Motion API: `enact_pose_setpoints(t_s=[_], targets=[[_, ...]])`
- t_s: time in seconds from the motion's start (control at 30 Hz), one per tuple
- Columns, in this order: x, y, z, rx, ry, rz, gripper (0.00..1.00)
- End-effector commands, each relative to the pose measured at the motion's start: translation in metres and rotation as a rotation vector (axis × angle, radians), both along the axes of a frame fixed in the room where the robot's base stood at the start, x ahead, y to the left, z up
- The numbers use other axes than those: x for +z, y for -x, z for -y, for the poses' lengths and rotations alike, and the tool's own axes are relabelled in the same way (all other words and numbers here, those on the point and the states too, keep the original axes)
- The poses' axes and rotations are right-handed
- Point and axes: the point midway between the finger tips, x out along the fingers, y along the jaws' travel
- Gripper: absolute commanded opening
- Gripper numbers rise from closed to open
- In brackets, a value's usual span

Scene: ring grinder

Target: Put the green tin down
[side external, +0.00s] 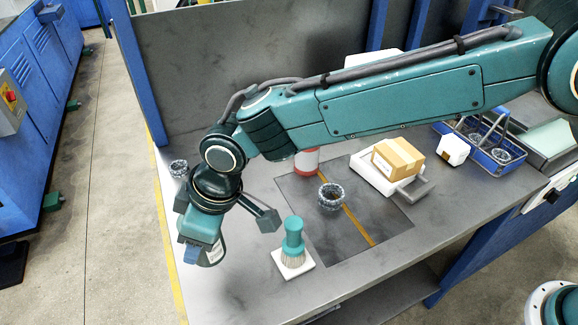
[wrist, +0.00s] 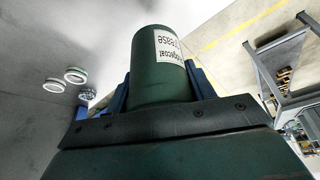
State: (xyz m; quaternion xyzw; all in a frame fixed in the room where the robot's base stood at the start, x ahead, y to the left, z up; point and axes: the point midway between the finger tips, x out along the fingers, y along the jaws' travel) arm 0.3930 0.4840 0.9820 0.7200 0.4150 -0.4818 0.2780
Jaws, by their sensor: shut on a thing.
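The green tin (wrist: 160,75) has a white label with dark lettering and fills the middle of the wrist view. My gripper (wrist: 155,88) is shut on it, with a blue finger at each side. In the side view my gripper (side external: 203,251) is low over the left part of the grey bench, near its left edge. The tin (side external: 214,254) shows there only partly, behind the gripper. I cannot tell whether the tin touches the bench top.
A brush (side external: 292,240) stands on a white pad (side external: 300,267) to the right. A ring (side external: 331,197) lies on the dark mat (side external: 365,245). Another ring (side external: 179,168) lies near the left edge. A carton (side external: 398,158) and blue carrier (side external: 478,150) stand farther right. The front left bench is clear.

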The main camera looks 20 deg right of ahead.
Motion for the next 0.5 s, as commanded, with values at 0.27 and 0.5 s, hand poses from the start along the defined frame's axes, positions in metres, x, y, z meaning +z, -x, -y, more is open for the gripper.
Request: enact_pose_setpoints(t_s=[0.27,0.5], targets=[[-0.019,0.0,0.0,0.001,-0.001,0.002,0.26],[-0.025,0.0,0.0,0.001,-0.001,0.001,0.26]])
